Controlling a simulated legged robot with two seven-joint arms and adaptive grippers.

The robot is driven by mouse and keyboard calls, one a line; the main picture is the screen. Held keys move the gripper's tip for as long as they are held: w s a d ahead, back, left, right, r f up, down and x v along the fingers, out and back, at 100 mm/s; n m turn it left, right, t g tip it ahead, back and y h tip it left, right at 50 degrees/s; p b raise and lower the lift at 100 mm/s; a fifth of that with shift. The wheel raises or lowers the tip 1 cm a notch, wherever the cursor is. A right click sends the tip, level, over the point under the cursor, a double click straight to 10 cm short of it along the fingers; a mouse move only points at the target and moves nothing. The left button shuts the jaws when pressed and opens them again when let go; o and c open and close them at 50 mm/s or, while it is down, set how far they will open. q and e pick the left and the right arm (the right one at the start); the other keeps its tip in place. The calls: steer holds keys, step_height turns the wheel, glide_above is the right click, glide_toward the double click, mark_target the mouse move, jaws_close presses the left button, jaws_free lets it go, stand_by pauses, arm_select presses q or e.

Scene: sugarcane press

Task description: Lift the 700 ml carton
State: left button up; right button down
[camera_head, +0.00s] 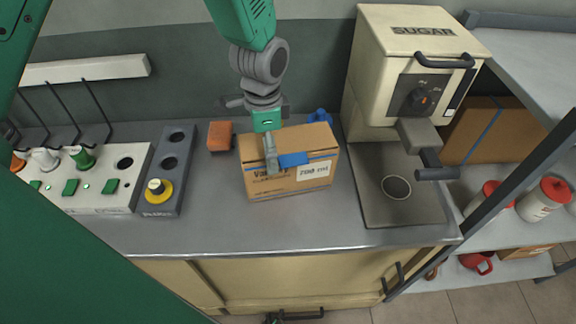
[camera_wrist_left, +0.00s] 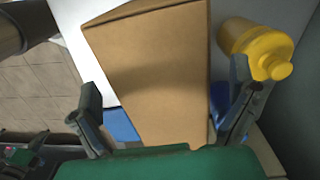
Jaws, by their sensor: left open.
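The 700 ml carton (camera_head: 300,181) is a brown cardboard box with a white "700 ml" label, upright on the grey counter. My left gripper (camera_head: 292,140) comes down over it from above. One finger with a blue pad is in front of the labelled side, the other blue pad shows behind the carton. In the left wrist view the carton (camera_wrist_left: 155,70) lies between the spread fingers of the left gripper (camera_wrist_left: 165,112). The gripper is open, and contact with the sides cannot be told.
The sugar machine (camera_head: 405,75) and its metal plate (camera_head: 372,205) stand right of the carton. A control panel (camera_head: 105,195) and grey button panel (camera_head: 165,188) are to the left. An orange-brown block (camera_head: 220,135) sits near the carton. The wrist view shows a yellow bottle (camera_wrist_left: 255,45).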

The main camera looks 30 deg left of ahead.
arm_select(q)
steer(key=shift+f, duration=0.8)
steer(key=c, duration=1.2)
steer(key=shift+r, duration=0.1)
